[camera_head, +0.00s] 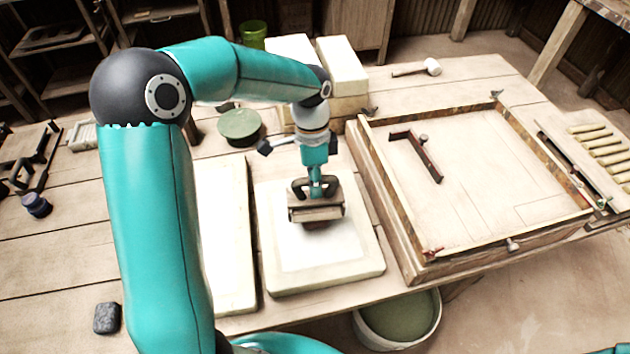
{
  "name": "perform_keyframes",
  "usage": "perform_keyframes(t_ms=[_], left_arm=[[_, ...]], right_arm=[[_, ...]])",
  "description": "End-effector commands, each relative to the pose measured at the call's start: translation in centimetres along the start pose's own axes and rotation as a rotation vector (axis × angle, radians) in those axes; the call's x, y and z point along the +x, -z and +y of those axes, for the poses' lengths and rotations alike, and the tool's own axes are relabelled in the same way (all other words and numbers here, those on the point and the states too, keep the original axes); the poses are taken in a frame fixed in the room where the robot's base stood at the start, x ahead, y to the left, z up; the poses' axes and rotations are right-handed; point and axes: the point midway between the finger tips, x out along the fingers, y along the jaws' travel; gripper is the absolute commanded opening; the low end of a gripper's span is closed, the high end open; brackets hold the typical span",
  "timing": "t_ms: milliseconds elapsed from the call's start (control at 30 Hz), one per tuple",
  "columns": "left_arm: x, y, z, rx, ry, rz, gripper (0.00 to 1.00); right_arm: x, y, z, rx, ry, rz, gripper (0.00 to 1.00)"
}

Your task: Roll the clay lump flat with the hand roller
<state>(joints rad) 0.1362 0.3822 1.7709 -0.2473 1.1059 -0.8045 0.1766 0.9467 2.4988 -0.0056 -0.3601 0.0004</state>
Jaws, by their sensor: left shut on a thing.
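My left gripper (316,188) is shut on the hand roller (316,209) and points straight down. The roller is a wooden block-like body with a dark handle, held over the upper middle of a pale square slab (283,279) with a whiter sheet area on top. A dark patch shows just under the roller; I cannot tell if it is shadow or clay. No clay lump is clearly visible, and whether the roller touches anything is unclear. My right gripper is not in view.
A wooden framed tray (480,160) with a dark bar inside stands right of the slab. Another pale slab (226,235) lies to the left. White blocks (342,66) and a green round lid (239,125) are behind. A bucket (397,318) stands below the front edge.

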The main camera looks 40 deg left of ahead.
Motion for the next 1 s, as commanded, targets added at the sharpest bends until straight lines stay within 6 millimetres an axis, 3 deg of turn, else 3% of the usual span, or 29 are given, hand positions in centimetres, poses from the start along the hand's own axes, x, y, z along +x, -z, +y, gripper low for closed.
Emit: perform_keyframes(t_ms=[367, 1000], left_arm=[[0.0, 0.0, 0.0, 0.000, 0.001, 0.000, 0.00], [1.9, 0.0, -0.4, 0.000, 0.000, 0.000, 0.00]], right_arm=[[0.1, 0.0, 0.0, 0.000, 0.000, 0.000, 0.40], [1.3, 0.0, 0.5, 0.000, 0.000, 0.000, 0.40]])
